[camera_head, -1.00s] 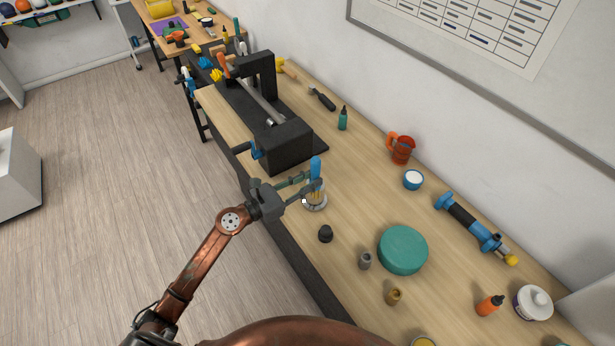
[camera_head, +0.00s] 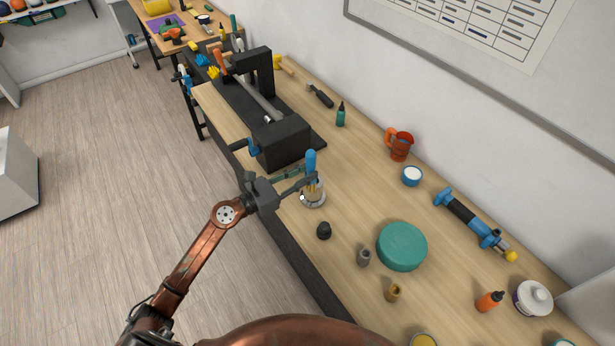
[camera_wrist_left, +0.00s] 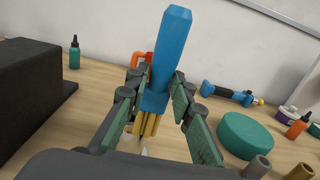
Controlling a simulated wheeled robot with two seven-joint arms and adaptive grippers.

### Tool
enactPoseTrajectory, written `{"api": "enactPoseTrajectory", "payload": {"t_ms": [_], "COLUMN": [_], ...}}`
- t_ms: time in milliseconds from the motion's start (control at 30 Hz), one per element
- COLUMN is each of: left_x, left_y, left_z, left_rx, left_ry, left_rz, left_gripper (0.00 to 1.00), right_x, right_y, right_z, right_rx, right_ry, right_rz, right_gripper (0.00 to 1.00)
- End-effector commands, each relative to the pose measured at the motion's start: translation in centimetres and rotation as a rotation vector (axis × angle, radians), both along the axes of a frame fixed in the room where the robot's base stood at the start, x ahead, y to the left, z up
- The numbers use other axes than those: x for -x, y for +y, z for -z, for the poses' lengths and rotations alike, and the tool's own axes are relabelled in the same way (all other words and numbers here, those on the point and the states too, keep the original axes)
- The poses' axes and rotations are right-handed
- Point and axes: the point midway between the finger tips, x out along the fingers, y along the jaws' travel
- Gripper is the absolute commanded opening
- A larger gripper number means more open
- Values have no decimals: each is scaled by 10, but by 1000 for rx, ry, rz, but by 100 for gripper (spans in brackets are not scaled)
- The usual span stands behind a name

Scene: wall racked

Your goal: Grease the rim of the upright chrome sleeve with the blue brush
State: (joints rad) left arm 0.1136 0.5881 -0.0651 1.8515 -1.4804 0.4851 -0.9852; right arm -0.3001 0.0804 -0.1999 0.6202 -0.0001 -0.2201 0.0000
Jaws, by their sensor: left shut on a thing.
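The blue brush (camera_head: 311,162) stands upright in my left gripper (camera_head: 303,186), which is shut on it. In the left wrist view its blue handle (camera_wrist_left: 168,62) rises between the fingers, with yellow bristles (camera_wrist_left: 149,125) pointing down. A shiny, pale round upright piece (camera_head: 314,200), apparently the chrome sleeve, stands on the bench directly below the brush. The gripper and brush partly cover it, so I cannot tell whether the bristles touch its rim. My right gripper is not in view.
A black press (camera_head: 283,142) stands close behind the gripper. A black knob (camera_head: 324,231), grey bushing (camera_head: 364,257) and green round tub (camera_head: 402,247) are nearer on the bench. A blue cup with white contents (camera_head: 412,176) and red jug (camera_head: 399,146) stand by the wall.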

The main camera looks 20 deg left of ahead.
Motion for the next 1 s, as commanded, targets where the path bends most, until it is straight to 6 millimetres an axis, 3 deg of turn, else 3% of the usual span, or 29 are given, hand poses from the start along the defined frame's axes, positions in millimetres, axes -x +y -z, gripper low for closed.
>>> {"api": "enactPoseTrajectory", "payload": {"t_ms": [1000], "left_x": [-26], "left_y": [33], "left_z": [3], "left_rx": [-2], "left_ry": [2], "left_rz": [-1], "left_gripper": [0], "right_x": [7], "right_y": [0], "right_z": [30], "right_rx": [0], "right_ry": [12], "right_rz": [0], "right_gripper": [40]}}
